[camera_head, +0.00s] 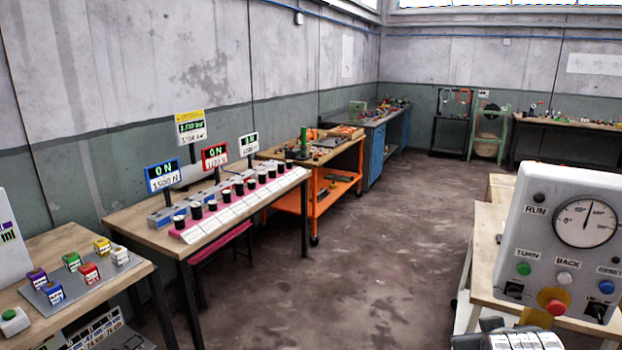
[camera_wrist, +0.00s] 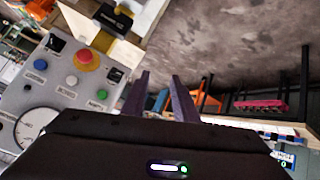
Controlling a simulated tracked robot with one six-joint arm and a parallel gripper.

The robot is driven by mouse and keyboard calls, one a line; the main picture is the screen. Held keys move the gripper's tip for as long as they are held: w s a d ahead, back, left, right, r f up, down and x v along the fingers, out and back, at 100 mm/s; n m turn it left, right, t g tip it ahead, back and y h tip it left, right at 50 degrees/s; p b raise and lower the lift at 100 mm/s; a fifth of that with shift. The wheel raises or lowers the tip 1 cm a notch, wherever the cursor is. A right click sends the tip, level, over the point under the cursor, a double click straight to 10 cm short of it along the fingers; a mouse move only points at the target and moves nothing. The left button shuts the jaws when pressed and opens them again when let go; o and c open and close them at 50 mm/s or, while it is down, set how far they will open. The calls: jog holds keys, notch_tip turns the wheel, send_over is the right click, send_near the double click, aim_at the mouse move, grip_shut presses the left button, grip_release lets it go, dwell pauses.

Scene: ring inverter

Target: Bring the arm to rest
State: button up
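My gripper (camera_wrist: 163,92) shows in the wrist view as two dark purple fingers standing apart, with nothing between them. It is open and held in free air. Its dark body with a small lit indicator fills the bottom of that view. The wrist view is turned over, with the floor (camera_wrist: 230,35) towards the top. The grey control panel (camera_wrist: 62,75) is at its left, with a red knob, coloured buttons and a round gauge. In the head view, the gripper's fingers cannot be made out.
In the head view, the control panel (camera_head: 535,220) stands close at the right. A table with white keys and signs (camera_head: 240,205) and a table with coloured cubes (camera_head: 140,268) stand at the left. An orange workbench (camera_head: 318,205) is beyond. The floor between (camera_head: 370,265) is clear.

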jog(key=s+a+g+y, duration=0.1)
jog(key=s+a+y, duration=0.1)
jog(key=s+a, duration=0.3)
jog(key=s+a+n+g+y, duration=0.1)
jog(key=s+a, duration=0.5)
jog(key=a, duration=0.7)
jog(key=shift+a+r+g+y, duration=0.25)
jog(key=shift+a+g+y, duration=0.1)
jog(key=shift+g+y, duration=0.45)
jog(key=shift+s, duration=0.1)
